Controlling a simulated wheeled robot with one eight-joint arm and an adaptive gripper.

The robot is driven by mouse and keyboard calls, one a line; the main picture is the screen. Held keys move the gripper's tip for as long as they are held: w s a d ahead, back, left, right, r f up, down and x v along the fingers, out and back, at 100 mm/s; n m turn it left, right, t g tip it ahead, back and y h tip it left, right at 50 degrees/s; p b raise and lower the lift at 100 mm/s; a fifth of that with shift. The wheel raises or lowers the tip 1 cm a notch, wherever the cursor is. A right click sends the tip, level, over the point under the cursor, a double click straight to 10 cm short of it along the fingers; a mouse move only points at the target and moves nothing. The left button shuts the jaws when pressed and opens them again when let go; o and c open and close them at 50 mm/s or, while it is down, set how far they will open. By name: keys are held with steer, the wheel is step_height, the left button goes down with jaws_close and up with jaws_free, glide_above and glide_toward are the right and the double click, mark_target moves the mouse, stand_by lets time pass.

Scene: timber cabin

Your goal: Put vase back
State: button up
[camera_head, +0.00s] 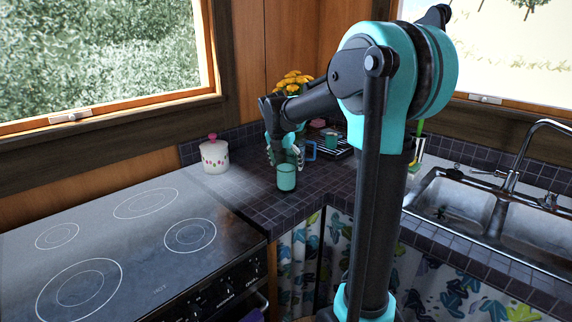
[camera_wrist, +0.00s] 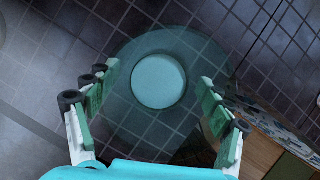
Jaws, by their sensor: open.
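A teal see-through vessel with a solid teal base, which looks like the vase (camera_head: 287,178), stands upright on the dark tiled counter (camera_head: 255,195) near its front corner. In the wrist view, I look down on its round base and clear rim (camera_wrist: 158,81). My gripper (camera_head: 285,155) is open and points down at the vessel's top. In the wrist view, my gripper's fingers (camera_wrist: 160,75) lie on either side of the round base, with nothing held. I cannot tell whether the fingertips touch the rim.
A white pot with a pink lid (camera_head: 214,156) stands left of the vessel, beside the stove (camera_head: 130,235). Yellow flowers (camera_head: 293,82) show behind my arm, their holder mostly hidden. A blue mug (camera_head: 310,151) and a rack (camera_head: 338,150) stand behind right. The sink (camera_head: 455,198) is farther right.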

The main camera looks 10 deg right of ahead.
steer(key=v, duration=1.2)
